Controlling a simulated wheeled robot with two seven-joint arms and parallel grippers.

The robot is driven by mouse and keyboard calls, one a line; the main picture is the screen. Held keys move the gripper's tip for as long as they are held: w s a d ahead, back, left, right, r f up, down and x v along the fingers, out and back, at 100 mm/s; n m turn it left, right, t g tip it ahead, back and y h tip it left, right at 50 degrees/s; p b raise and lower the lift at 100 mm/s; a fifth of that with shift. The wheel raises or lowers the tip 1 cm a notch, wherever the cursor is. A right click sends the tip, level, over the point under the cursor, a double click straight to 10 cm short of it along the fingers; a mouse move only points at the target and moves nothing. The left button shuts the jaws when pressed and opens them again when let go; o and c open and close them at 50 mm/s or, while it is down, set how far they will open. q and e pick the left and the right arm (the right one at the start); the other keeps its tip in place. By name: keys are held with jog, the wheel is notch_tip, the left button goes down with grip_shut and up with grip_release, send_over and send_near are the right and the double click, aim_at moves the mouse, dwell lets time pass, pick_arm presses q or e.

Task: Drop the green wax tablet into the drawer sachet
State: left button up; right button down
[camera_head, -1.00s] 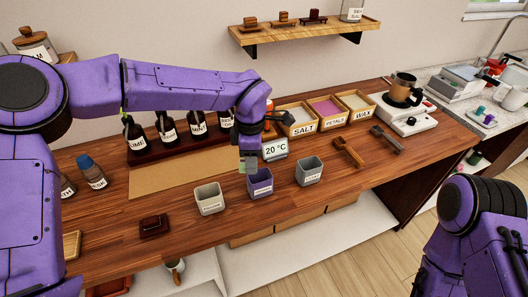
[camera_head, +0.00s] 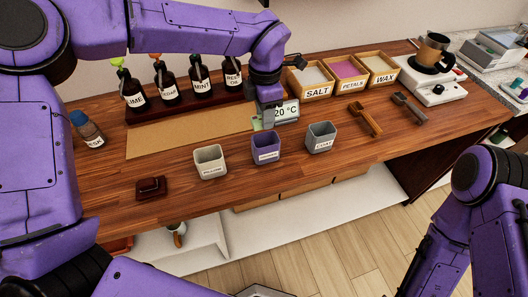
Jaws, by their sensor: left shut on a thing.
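My left gripper (camera_head: 265,122) points down from the arm above and is shut on a small pale green tablet (camera_head: 256,124), mostly hidden by the fingers. In the picture the tablet sits just above the back rim of the purple square cup (camera_head: 266,153). The purple cup is the middle one of three sachet cups; its label is too small to read surely. The pale cup (camera_head: 210,166) on its left reads something like PILLOW. The grey cup (camera_head: 320,142) is on its right. My right arm shows at the lower right, but its gripper is out of view.
A 20 °C display (camera_head: 286,112) stands right beside the left gripper. Labelled SALT (camera_head: 317,92), PETALS and WAX bins stand behind on the right. A rack of dark bottles (camera_head: 168,92) is at the back left. A dark red block (camera_head: 151,190) lies left of the cups.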

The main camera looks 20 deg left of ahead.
pick_arm(q)
jog(key=o, duration=0.6)
jog(key=shift+w+f, duration=0.25)
jog(key=shift+w, duration=0.4)
jog(key=o, duration=0.5)
jog(key=shift+a, duration=0.1)
jog(key=shift+s+r, duration=0.5)
jog(key=shift+s, duration=0.3)
jog(key=shift+w+r, duration=0.1)
notch_tip(320, 180, up, 10)
jog(key=b, duration=0.1)
jog(key=shift+r, duration=0.15)
pick_arm(e)
jog(key=shift+w+f, duration=0.15)
jog(key=shift+f, duration=0.45)
